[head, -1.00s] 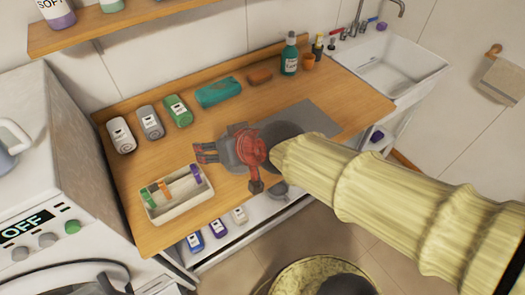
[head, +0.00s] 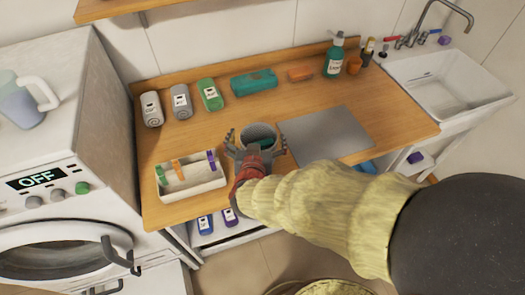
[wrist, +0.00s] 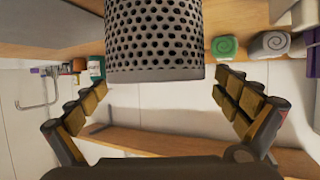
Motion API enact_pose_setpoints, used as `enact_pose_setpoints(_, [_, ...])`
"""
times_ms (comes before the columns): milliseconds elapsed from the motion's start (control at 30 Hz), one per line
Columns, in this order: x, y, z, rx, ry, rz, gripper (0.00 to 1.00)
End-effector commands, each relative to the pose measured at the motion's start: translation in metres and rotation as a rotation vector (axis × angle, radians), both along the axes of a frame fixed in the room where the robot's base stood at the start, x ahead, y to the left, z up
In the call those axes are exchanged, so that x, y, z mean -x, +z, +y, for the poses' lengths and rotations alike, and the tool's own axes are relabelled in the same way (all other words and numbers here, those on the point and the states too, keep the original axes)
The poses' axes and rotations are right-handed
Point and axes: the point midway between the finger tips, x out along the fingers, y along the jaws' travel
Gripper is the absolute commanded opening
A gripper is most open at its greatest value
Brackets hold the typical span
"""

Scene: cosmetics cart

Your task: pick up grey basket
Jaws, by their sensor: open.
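The grey basket (head: 258,133) is a round, perforated cup-like container on the wooden countertop, with something teal showing inside it in the head view. In the wrist view the basket (wrist: 154,38) fills the top middle, its lower end between and just beyond the fingers. My gripper (head: 255,149) is at the near side of the basket in the head view, its fingers spread to the left and right of it. In the wrist view my gripper (wrist: 160,98) is open, with gaps on both sides of the basket. The fingers do not appear to touch it.
A cream tray (head: 190,193) with coloured clips is left of my gripper. Rolled towels (head: 181,101) and a teal pack (head: 254,81) line the back of the counter. A grey mat (head: 325,135) lies to the right, before the sink (head: 450,85). The washing machine (head: 45,190) stands left.

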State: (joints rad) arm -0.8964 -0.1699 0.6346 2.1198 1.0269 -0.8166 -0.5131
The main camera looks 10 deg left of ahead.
Motion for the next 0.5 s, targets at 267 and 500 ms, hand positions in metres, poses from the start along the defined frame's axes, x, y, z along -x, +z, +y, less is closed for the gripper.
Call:
enact_pose_setpoints(267, [-0.022, -0.017, -0.001, -0.001, -0.003, 0.0, 1.0])
enact_pose_setpoints(500, [-0.048, -0.029, 0.002, -0.001, 0.0, 0.001, 1.0])
